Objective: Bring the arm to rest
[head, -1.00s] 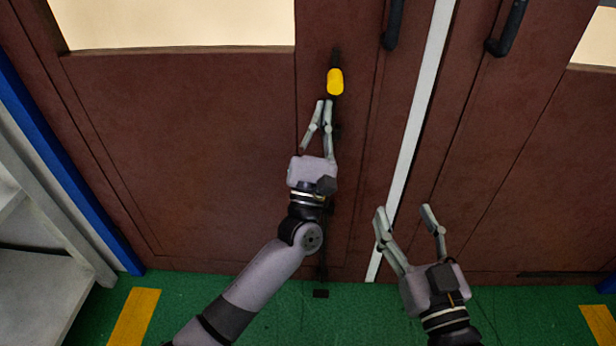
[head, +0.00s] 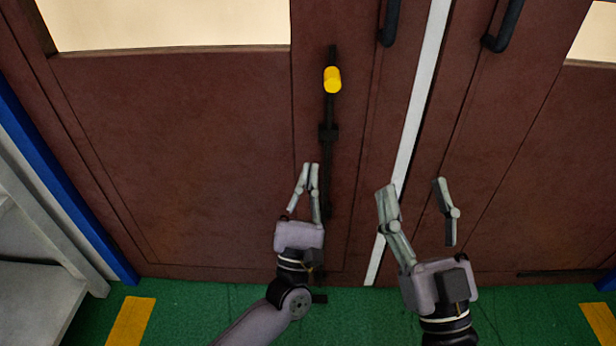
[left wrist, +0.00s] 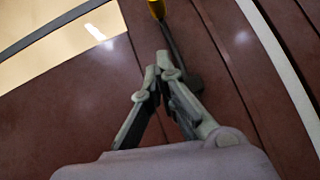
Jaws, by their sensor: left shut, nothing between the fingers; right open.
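My left gripper (head: 309,166) is shut and empty in the head view, in front of the brown left door (head: 180,150), below the yellow knob (head: 332,80) of a black vertical bolt (head: 328,133). In the left wrist view its fingertips (left wrist: 158,62) meet, and the yellow knob (left wrist: 157,8) shows at the top edge, apart from the fingers. My right gripper (head: 413,188) is open and empty, in front of the pale strip between the doors and the right door.
Black handles (head: 390,22) and (head: 503,27) stand out from the doors at the top. A grey shelf (head: 40,290) is at the left, beside a blue post (head: 60,170). The green floor (head: 190,310) has yellow marks (head: 131,322).

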